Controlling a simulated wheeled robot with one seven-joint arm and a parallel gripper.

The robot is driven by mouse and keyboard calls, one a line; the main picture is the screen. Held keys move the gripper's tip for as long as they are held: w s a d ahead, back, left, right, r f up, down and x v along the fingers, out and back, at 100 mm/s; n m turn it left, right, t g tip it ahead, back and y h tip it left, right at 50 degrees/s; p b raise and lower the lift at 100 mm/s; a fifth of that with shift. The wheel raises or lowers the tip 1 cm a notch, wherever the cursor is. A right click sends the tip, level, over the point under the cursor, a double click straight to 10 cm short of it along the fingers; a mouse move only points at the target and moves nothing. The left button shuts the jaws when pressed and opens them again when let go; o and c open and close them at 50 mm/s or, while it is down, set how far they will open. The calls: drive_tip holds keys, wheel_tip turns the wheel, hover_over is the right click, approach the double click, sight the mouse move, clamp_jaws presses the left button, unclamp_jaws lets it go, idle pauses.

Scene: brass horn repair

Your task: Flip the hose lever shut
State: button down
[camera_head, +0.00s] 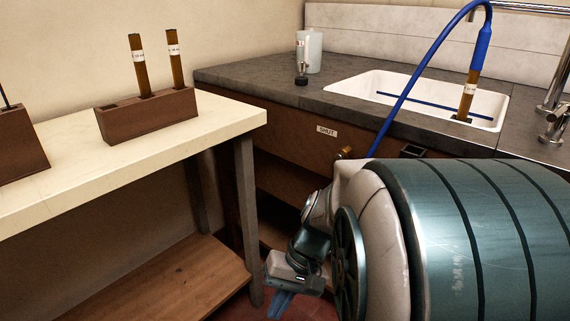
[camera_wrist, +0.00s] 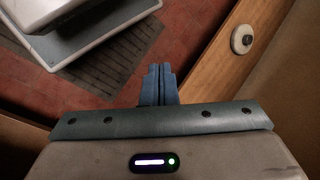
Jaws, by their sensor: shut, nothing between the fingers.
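A blue hose (camera_head: 418,70) rises from behind my arm, arches over the sink and ends on a brass tube (camera_head: 467,98) standing in the basin. A small brass fitting (camera_head: 346,152) shows at the cabinet front, just above my arm. A white label reading "SHUT" (camera_head: 327,131) is on the cabinet face to its left. I cannot make out the lever; my arm covers the area below the fitting. My gripper (camera_head: 281,303) is low, near the floor, well below the fitting. In the wrist view its blue fingers (camera_wrist: 158,72) are together and empty.
A cream-topped bench (camera_head: 60,185) stands on the left with a brown rack (camera_head: 150,115) holding two brass tubes. The dark counter (camera_head: 250,76) carries a white bottle (camera_head: 309,50) and the sink (camera_head: 350,84). The wrist view shows red floor (camera_wrist: 110,85) and a wooden panel with a round knob (camera_wrist: 242,39).

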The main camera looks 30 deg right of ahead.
drive_tip(key=d+r+m+t+p, duration=0.1)
drive_tip(key=d+r+m+t, duration=0.2)
drive_tip(key=d+t, duration=0.3)
drive_tip(key=d+r+m+t+h+p, duration=0.1)
drive_tip(key=d+m+t, duration=0.4)
drive_tip(key=d, duration=0.7)
drive_tip(key=d+r+m+t+h+p, duration=0.1)
drive_tip(key=d+r+m+t+p, duration=0.2)
drive_tip(key=d+r+t, duration=0.3)
drive_tip(key=d+t, duration=0.1)
drive_tip(key=d, duration=0.3)
drive_tip(key=shift+m+t, duration=0.3)
drive_tip(key=shift+m, duration=0.1)
drive_tip(key=b+x, duration=0.2)
drive_tip(key=x, duration=1.2)
drive_tip(key=shift+f+b, duration=0.15)
drive_tip(key=shift+b, duration=0.3)
